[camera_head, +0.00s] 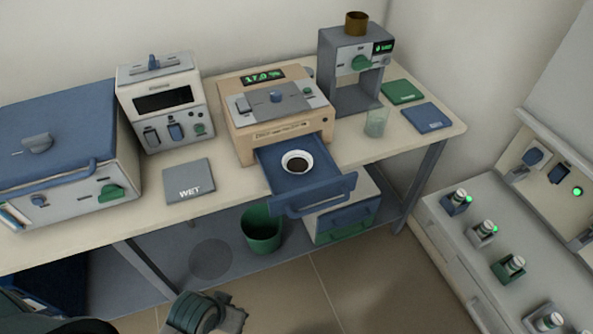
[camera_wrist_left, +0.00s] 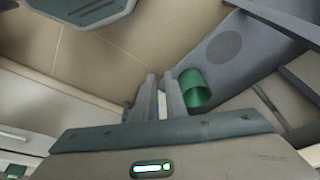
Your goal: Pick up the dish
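The dish (camera_head: 297,162) is a small white round bowl with dark contents. It sits upright in the pulled-out blue drawer (camera_head: 318,187) of a tan device (camera_head: 290,129) on the bench. In the head view my left arm shows at the bottom edge, well below and left of the drawer, and its fingertips cannot be made out. The dish is not in that view. My right gripper is in neither view.
The drawer overhangs the bench front, above a green bin (camera_head: 262,229), also in the wrist view (camera_wrist_left: 194,90). A grey WET pad (camera_head: 189,181) lies left of the drawer. A clear beaker (camera_head: 376,122) and a grey machine (camera_head: 346,88) stand right. Open floor lies in front.

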